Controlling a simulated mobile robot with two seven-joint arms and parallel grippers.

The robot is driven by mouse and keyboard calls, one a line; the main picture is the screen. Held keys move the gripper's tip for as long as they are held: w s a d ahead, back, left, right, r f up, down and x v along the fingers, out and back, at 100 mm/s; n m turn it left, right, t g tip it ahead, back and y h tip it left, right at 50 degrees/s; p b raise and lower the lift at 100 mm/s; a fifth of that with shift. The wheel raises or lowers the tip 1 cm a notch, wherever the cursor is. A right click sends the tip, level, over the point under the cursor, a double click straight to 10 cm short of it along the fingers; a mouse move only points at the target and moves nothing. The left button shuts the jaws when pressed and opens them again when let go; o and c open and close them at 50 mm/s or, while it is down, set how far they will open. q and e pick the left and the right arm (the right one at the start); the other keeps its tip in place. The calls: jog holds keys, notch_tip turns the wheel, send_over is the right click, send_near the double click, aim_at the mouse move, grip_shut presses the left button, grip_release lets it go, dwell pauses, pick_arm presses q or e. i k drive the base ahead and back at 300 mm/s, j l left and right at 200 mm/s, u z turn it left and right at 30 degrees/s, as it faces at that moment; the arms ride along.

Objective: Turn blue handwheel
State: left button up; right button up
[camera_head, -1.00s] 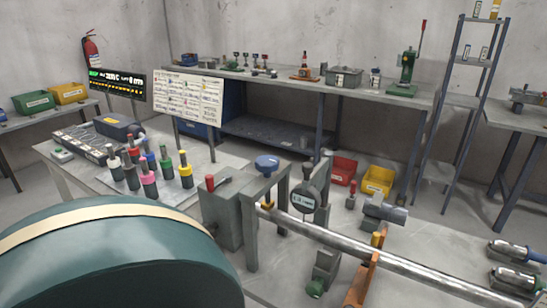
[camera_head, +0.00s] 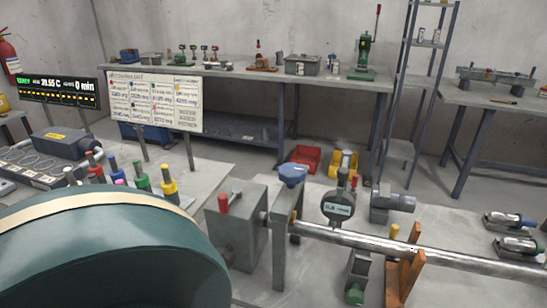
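The blue handwheel (camera_head: 292,173) sits on top of a grey upright bracket (camera_head: 281,235), right of the middle in the head view. A long metal shaft (camera_head: 430,250) runs from beside this bracket toward the right edge. A dial gauge with a digital display (camera_head: 338,207) stands just right of the handwheel. A grey box with a red-knobbed lever (camera_head: 235,225) stands just left of the bracket. Neither of my grippers is in view, and nothing touches the handwheel.
A large rounded teal form with a tan band (camera_head: 120,200) blocks the lower left. Several coloured-capped tools (camera_head: 140,178) stand behind it. An orange support (camera_head: 403,265) holds the shaft. A sign board (camera_head: 155,100) and a back bench (camera_head: 230,75) stand behind.

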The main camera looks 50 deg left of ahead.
aim_at(292, 173)
jog(key=k+j, duration=0.15)
jog(key=j, duration=0.2)
jog(key=k+j, duration=0.1)
jog(key=j, duration=0.25)
jog(key=k+j, duration=0.15)
jog(key=j, duration=0.15)
jog(key=i+j, duration=0.1)
jog(key=j, duration=0.15)
jog(key=i+j, duration=0.1)
jog(key=j, duration=0.15)
jog(key=z, duration=0.05)
